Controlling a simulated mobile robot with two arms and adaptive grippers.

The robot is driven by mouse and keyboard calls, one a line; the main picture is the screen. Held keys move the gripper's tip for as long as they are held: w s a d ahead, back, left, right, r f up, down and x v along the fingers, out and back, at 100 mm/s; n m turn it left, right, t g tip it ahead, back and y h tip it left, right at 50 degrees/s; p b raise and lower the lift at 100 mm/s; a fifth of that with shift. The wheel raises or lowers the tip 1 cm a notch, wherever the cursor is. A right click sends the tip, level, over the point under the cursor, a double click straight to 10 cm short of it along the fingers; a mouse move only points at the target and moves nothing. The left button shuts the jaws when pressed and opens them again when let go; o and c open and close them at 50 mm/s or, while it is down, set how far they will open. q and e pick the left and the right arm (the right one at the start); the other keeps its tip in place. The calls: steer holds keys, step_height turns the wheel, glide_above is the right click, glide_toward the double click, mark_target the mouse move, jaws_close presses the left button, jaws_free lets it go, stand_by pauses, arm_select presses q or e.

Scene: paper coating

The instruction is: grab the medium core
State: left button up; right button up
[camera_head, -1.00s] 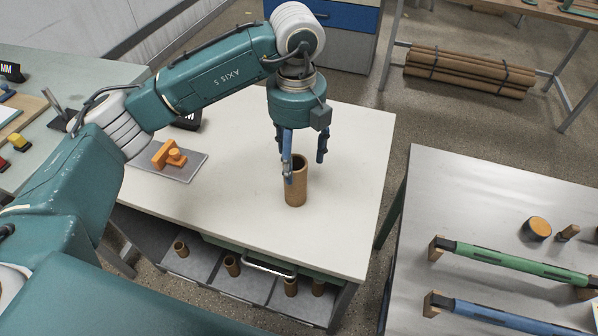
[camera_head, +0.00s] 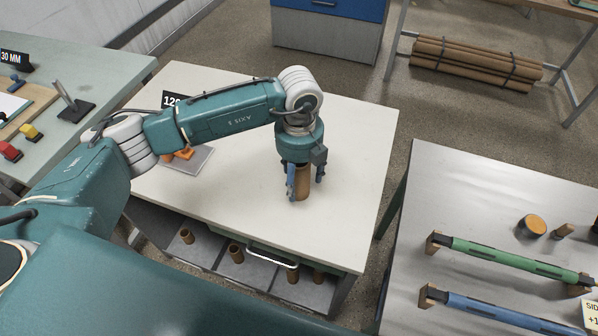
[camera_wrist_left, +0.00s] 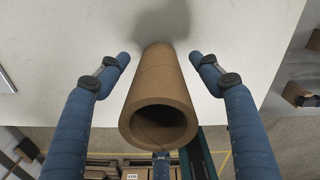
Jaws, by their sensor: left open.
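A brown cardboard core (camera_head: 303,186) stands upright on the white worktable, partly hidden by my left gripper in the head view. My left gripper (camera_head: 305,187) points down with its blue fingers on either side of the core. In the left wrist view the core (camera_wrist_left: 160,88) lies between the open fingers of the left gripper (camera_wrist_left: 160,60), its hollow end facing the camera, with a visible gap on both sides. My right gripper is not in view.
The worktable (camera_head: 350,150) is clear around the core. An orange fixture on a grey plate (camera_head: 200,161) sits to the left behind my arm. Several smaller-looking cores stand in the open drawer (camera_head: 208,251) below. A metal table (camera_head: 450,195) with green and blue bars stands at right.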

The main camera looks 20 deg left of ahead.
arm_select(q)
steer(key=shift+w+f, duration=0.1)
steer(key=shift+f, duration=0.1)
steer(key=c, duration=1.3)
